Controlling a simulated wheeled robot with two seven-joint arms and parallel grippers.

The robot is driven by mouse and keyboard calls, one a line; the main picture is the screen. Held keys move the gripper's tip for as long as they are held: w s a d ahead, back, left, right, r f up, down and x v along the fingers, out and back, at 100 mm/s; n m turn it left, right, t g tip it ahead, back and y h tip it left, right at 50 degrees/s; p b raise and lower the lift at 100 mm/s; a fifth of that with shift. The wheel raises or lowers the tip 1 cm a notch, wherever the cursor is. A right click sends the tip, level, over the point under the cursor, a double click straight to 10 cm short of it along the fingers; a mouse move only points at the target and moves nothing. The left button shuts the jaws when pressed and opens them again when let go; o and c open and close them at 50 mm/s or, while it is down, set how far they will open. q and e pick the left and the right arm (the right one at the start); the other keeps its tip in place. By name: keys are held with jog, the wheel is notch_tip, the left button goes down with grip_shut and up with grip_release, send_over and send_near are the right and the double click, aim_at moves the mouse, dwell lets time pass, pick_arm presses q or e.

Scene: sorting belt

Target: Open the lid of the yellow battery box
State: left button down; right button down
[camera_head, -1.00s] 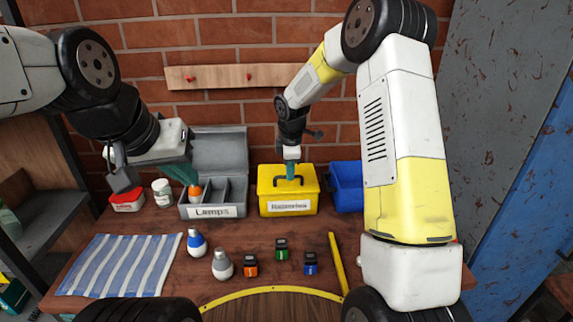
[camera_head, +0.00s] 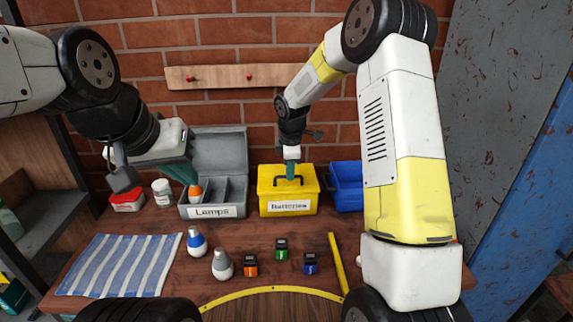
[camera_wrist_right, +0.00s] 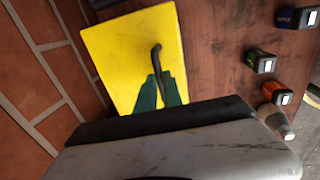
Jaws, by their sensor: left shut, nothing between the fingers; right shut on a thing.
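The yellow battery box (camera_head: 266,202) stands on the table with its lid closed and a "Batteries" label on its front. It also shows in the right wrist view (camera_wrist_right: 115,60). A dark handle (camera_wrist_right: 156,57) sits on its lid. My right gripper (camera_head: 292,177) comes down from above and is shut on this handle; its green fingers (camera_wrist_right: 160,92) cover part of it. My left gripper (camera_head: 190,176) is shut and empty, over the left part of the grey "Lamps" box, well left of the yellow box.
The open grey box (camera_head: 228,211) stands left of the yellow box and holds an orange-tipped lamp (camera_head: 195,192). A blue bin (camera_head: 347,190) stands close on the right. Two lamps and small battery blocks (camera_head: 281,252) lie in front, by a striped cloth (camera_head: 122,265).

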jog(key=shift+w+r+g, duration=0.65)
jog(key=shift+r+g, duration=0.05)
jog(key=shift+r, duration=0.2)
jog(key=w+r+g, duration=0.1)
jog(key=w+r, duration=0.4)
jog(key=shift+w, duration=0.3)
jog(key=shift+d+f, duration=0.1)
